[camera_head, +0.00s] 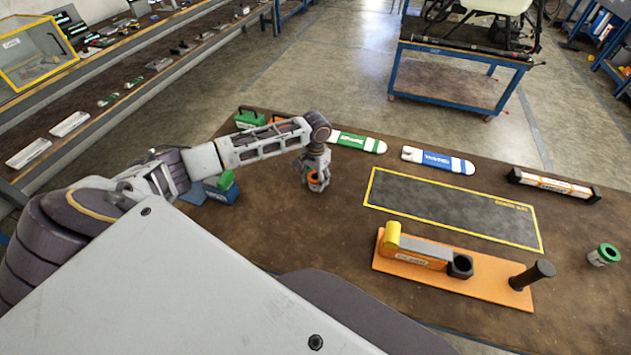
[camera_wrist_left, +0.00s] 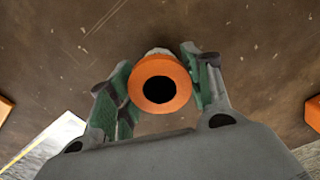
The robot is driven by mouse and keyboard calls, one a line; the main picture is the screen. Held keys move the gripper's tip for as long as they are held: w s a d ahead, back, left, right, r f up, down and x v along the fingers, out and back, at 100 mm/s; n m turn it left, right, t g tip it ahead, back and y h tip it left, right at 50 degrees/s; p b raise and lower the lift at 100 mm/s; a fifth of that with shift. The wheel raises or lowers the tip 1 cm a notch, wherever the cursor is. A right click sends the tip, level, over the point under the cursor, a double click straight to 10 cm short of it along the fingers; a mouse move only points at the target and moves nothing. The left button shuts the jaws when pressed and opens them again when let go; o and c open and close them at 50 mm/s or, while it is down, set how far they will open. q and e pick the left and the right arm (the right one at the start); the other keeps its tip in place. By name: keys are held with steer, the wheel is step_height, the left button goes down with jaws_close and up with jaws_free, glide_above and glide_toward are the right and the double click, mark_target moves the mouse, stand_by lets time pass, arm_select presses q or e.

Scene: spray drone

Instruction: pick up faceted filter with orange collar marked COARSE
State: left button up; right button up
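The filter with the orange collar (camera_head: 315,183) stands on the brown table below my left gripper (camera_head: 316,172). In the left wrist view its orange collar (camera_wrist_left: 161,84) is a ring around a dark round opening. A bit of pale body shows past the ring. My left gripper (camera_wrist_left: 160,78) has its green-padded fingers on either side of the filter, very close to the collar. They look open, with a narrow gap near the tips. Its facets and the COARSE mark cannot be made out. My right gripper is not in view.
An orange fixture plate (camera_head: 488,294) and a yellow-edged mat (camera_head: 450,209) lie right of my gripper. Green (camera_head: 358,142) and blue (camera_head: 438,160) labelled pieces lie along the back. Blue-green blocks (camera_head: 222,188) sit beside my arm.

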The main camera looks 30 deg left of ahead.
mark_target(316, 176)
arm_select(q)
steer(key=c, duration=0.3)
steer(key=shift+c, duration=0.2)
steer(key=shift+r, duration=0.45)
step_height(316, 176, up, 8)
steer(key=shift+r, duration=0.55)
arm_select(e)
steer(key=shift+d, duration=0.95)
arm_select(q)
steer(key=shift+r, duration=0.1)
